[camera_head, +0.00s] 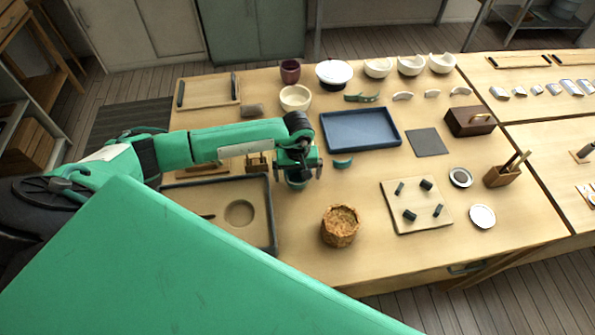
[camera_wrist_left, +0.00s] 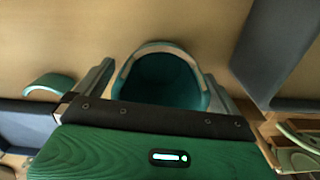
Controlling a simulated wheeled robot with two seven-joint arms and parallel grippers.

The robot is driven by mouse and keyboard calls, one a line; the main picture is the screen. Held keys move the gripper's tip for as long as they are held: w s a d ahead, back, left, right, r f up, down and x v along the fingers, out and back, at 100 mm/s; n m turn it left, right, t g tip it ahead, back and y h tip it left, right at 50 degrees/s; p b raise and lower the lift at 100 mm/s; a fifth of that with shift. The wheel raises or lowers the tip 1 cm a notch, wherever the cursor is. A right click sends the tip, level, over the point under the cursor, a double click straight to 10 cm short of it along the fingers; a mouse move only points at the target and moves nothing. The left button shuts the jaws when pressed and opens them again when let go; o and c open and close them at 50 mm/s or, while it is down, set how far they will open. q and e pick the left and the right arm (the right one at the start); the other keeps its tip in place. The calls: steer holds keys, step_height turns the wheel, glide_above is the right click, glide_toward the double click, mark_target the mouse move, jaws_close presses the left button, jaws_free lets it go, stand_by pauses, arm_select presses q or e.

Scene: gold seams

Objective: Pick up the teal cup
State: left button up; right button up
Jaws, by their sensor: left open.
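The teal cup (camera_head: 296,183) stands on the wooden table below my left gripper (camera_head: 299,172), mostly hidden by it in the head view. In the left wrist view the cup (camera_wrist_left: 162,82) shows its dark teal inside and a pale band along part of its rim. My left gripper (camera_wrist_left: 160,88) is open, with one finger on each side of the cup. I cannot tell whether either finger touches it. My right gripper is not in view.
A teal shard (camera_head: 342,162) lies right of the cup. A blue tray (camera_head: 360,144) is beyond it. A dark-rimmed tray (camera_head: 271,222) stands close on the left. A brown crumpled container (camera_head: 340,226) stands nearer me. Bare table lies between it and the cup.

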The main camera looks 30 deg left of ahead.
mark_target(298, 178)
arm_select(q)
steer(key=c, duration=1)
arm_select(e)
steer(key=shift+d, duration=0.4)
arm_select(q)
steer(key=shift+r, duration=0.15)
steer(key=shift+w+r+b, duration=0.1)
steer(key=shift+r+b, duration=0.2)
steer(key=shift+r, duration=0.35)
steer(key=shift+r+b, duration=2.3)
steer(key=shift+r, duration=6.95)
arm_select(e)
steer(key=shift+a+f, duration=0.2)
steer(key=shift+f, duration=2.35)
